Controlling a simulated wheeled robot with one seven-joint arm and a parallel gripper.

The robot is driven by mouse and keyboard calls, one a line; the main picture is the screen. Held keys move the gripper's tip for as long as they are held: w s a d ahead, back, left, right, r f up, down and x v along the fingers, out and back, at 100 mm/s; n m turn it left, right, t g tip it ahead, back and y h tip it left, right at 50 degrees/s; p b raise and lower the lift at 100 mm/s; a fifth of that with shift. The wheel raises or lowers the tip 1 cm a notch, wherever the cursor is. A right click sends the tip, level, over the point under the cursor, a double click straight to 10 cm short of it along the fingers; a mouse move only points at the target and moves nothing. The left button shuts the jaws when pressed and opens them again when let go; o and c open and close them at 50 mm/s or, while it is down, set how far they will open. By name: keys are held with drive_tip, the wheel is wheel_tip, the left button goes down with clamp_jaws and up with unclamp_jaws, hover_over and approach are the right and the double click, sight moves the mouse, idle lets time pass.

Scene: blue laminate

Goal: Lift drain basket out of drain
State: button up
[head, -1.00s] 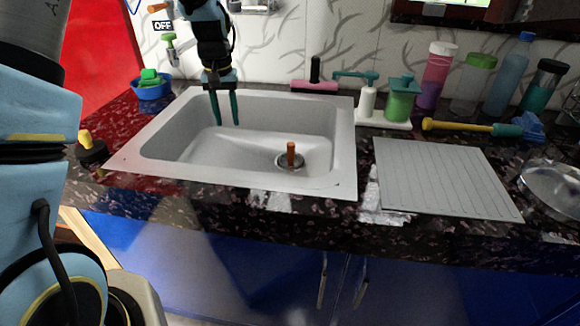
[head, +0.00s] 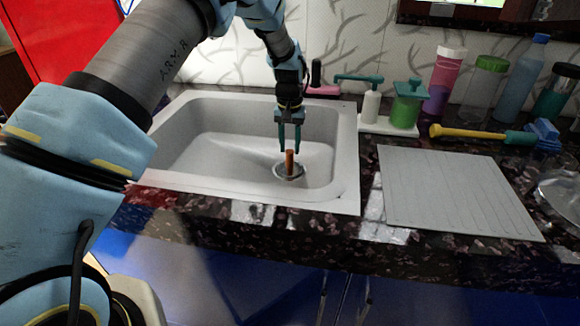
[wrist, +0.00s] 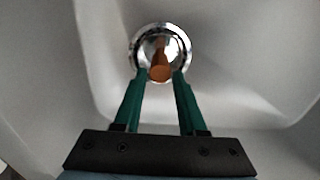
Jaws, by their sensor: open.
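The drain basket (head: 289,163) sits in the drain at the bottom of the sink (head: 180,168), its orange-brown knob standing upright. In the wrist view the drain basket (wrist: 160,62) shows as a shiny round piece with the knob toward the camera. My gripper (head: 290,150) points down into the sink, its two green fingers open. In the head view the fingers appear on either side of the knob's top. In the wrist view my gripper (wrist: 160,75) has its fingertips at the near edge of the drain, left and right of the knob, with gaps on both sides.
The sink walls surround my gripper. A ribbed grey drainboard (head: 445,190) lies to the right. Behind it are a soap dispenser set (head: 405,105), several bottles (head: 520,80) and a yellow-handled brush (head: 475,133). The sink's left part is empty.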

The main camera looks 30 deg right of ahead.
sight(290, 161)
drive_tip(key=shift+s+f+p, duration=0.1)
drive_tip(key=shift+f+p, duration=1.05)
drive_tip(key=shift+f, duration=1.8)
drive_tip(key=shift+c, duration=0.2)
clamp_jaws()
